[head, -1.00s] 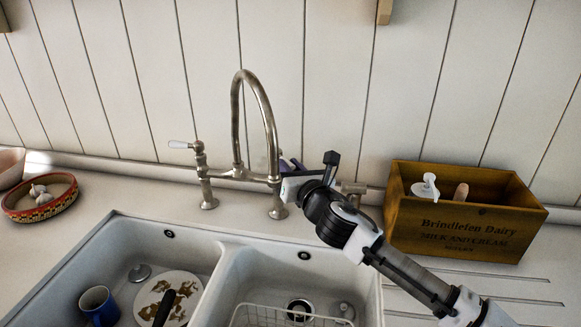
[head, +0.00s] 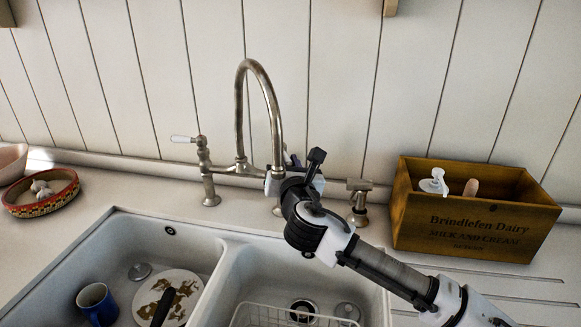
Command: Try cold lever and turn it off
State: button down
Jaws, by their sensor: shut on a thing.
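The metal bridge tap (head: 262,80) stands behind the double sink with its tall curved spout. Its left lever (head: 182,139) has a white handle and points left. My gripper (head: 279,178) is at the tap's right-hand valve, at the foot of the spout's outlet side. It is shut on the right-hand lever, which my gripper and wrist hide almost wholly. I cannot see the lever's angle. No water stream shows below the spout, though my gripper covers part of that area.
A short metal fitting (head: 358,200) stands just right of my wrist. A wooden dairy crate (head: 470,225) is on the right counter. The sink (head: 215,240) holds a blue mug (head: 97,303), a stained plate (head: 186,283) and a wire rack (head: 270,312). A patterned bowl (head: 40,200) is at left.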

jog(key=c, duration=1.3)
grip_release()
jog(key=shift+s+d+b, duration=0.4)
jog(key=shift+s+b, duration=1.8)
jog(key=shift+s, duration=0.1)
jog(key=shift+s+d+b, duration=0.4)
jog(key=shift+s+b, duration=1.75)
jog(key=shift+s, duration=0.1)
jog(key=shift+s+d+b, duration=0.4)
jog(key=shift+s+b, duration=1.8)
jog(key=shift+s, duration=0.1)
